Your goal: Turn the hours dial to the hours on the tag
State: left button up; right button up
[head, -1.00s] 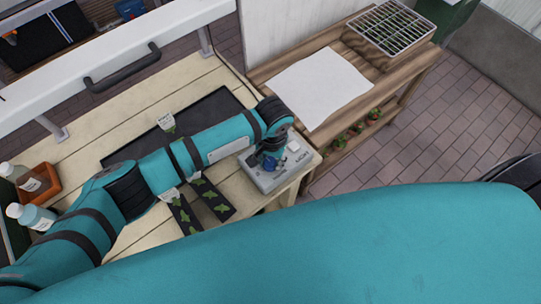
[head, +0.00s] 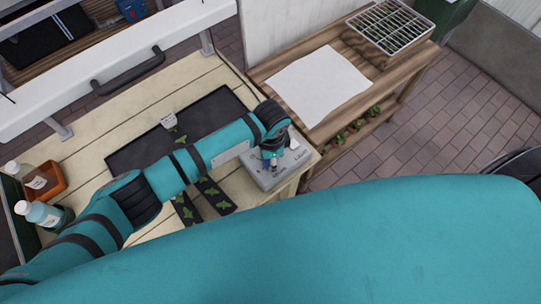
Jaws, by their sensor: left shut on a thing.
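A grey control box (head: 294,161) sits on the near right corner of the pale wooden table. My left gripper (head: 272,163) points down onto the top of this box and is shut. It appears to hold the hours dial, but the gripper hides the dial, so its setting cannot be read. A small white tag (head: 169,120) stands at the dark mat, with writing too small to read. My right gripper is out of view.
A dark mat (head: 135,155) and dark strips with green leaf shapes (head: 216,195) lie on the table (head: 105,130). Bottles (head: 40,213) and an orange tray (head: 58,180) are at the left. A wooden bench (head: 290,65) at the right bears a white sheet (head: 318,85) and a wire-topped tray (head: 392,27).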

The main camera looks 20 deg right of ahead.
pick_arm(q)
jog(key=m, duration=0.3)
jog(key=shift+w+m, duration=0.1)
jog(key=shift+m, duration=0.2)
jog(key=shift+r+m, duration=0.1)
jog(key=shift+m, duration=1.9)
jog(key=o, duration=1.1)
jog(key=shift+o, duration=0.2)
notch_tip(320, 180, up, 12)
jog(key=shift+a, duration=0.15)
jog(key=shift+s, duration=0.2)
